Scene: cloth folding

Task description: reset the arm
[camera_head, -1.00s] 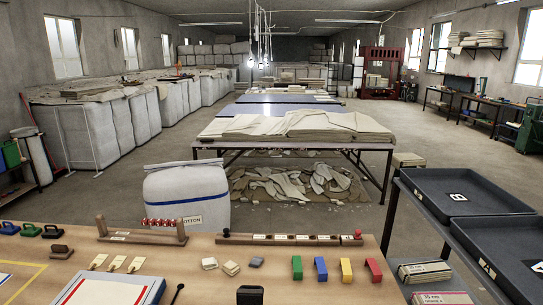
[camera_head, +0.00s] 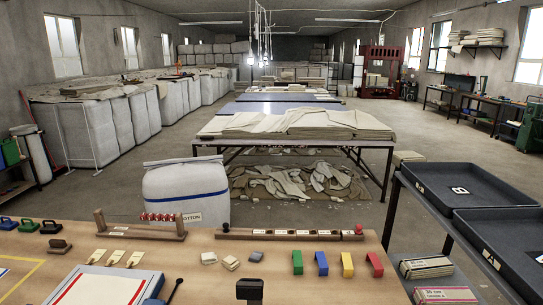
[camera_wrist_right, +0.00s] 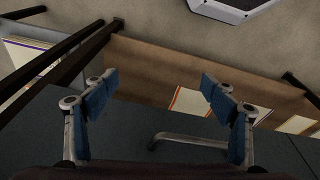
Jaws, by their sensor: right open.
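My right gripper (camera_wrist_right: 157,85) shows in the right wrist view. Its two fingers with blue pads stand wide apart, and nothing is between them. Past the fingers are a brown surface and several pale sheets with coloured edges, one pale sheet (camera_wrist_right: 189,101) appearing near the right finger. I cannot tell how far the fingers are from that surface. Neither gripper can be made out in the head view, and my left gripper is not seen.
The wooden worktable (camera_head: 215,262) in front holds coloured blocks, a wooden rack (camera_head: 140,231) and a white board (camera_head: 105,287). Dark trays (camera_head: 470,190) stand at the right. A white cotton bale (camera_head: 187,195) stands behind the worktable. A cloth-covered table (camera_head: 222,142) is farther back.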

